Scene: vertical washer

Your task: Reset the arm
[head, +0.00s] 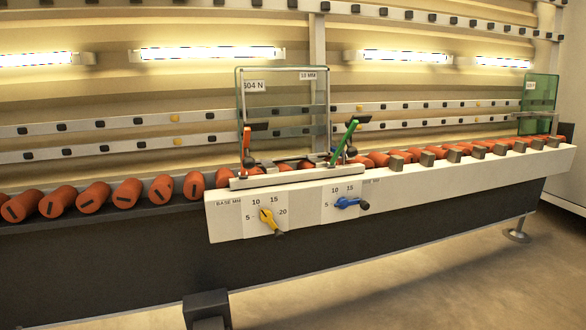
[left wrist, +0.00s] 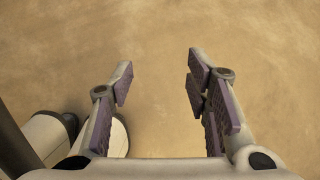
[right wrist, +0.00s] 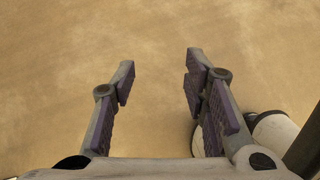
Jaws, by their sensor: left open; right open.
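My left gripper (left wrist: 159,72) is open and empty in the left wrist view, above bare tan floor. My right gripper (right wrist: 160,72) is open and empty in the right wrist view, also above bare floor. Neither arm shows in the head view. There the washer (head: 350,238) has a white front panel with a yellow knob (head: 268,217) and a blue knob (head: 347,203) on dials. Above the panel stand an orange-red lever (head: 247,139) at the left and a green lever (head: 346,139) at the right, by an upright glass pane (head: 284,108). Both grippers are apart from the washer.
Orange rollers (head: 94,197) run along the conveyor on both sides of the pane. A second glass pane (head: 540,93) stands at the far right. A dark block (head: 207,308) juts out low in front. The floor (head: 450,275) at the front right is clear.

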